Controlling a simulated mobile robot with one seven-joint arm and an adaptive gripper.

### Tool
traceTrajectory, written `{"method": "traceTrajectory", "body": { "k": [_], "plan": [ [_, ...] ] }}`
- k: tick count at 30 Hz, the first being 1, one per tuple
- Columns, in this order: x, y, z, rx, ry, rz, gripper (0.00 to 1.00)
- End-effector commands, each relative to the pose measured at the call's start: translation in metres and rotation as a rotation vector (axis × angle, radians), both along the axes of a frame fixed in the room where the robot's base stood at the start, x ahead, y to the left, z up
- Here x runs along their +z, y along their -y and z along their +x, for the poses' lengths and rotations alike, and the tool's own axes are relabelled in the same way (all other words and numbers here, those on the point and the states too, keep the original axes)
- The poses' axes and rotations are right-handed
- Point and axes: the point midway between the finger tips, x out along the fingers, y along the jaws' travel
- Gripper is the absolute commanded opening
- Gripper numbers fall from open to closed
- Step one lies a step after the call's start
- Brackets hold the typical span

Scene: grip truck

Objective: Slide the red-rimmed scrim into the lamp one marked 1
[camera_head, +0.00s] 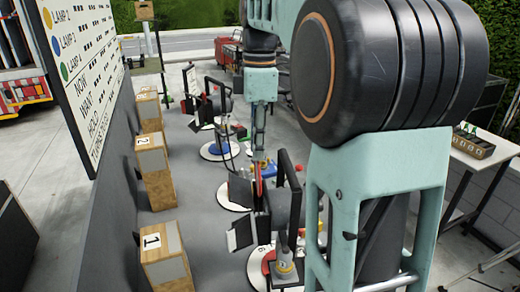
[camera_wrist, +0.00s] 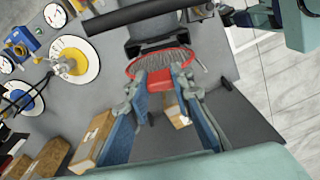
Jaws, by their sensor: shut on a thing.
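The red-rimmed scrim (camera_wrist: 134,68) is a round mesh with a red rim. My gripper (camera_wrist: 158,84) is shut on the rim's near edge. In the head view, my gripper (camera_head: 259,158) points down and the scrim (camera_head: 258,183) hangs upright below it, at the front of the nearest black lamp (camera_head: 283,205). That lamp stands by the wooden box marked 1 (camera_head: 163,252). Its black yoke and flaps lie just beyond the scrim in the wrist view. I cannot tell whether the rim sits inside the lamp's holder. My arm hides part of the lamp's right side.
More lamps (camera_head: 213,103) stand farther back on round white bases. A box marked 2 (camera_head: 152,160) and others line the left wall. A lettered board (camera_head: 82,60) hangs at upper left. A side table (camera_head: 490,165) with a tray stands at right.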

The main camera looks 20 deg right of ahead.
Motion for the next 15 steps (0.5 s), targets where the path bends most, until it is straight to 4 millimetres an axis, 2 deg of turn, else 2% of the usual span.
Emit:
{"method": "traceTrajectory", "body": {
  "k": [15],
  "plan": [
    [-0.0045,0.0004,0.0004,0.0,0.001,0.0,0.0]
  ]
}}
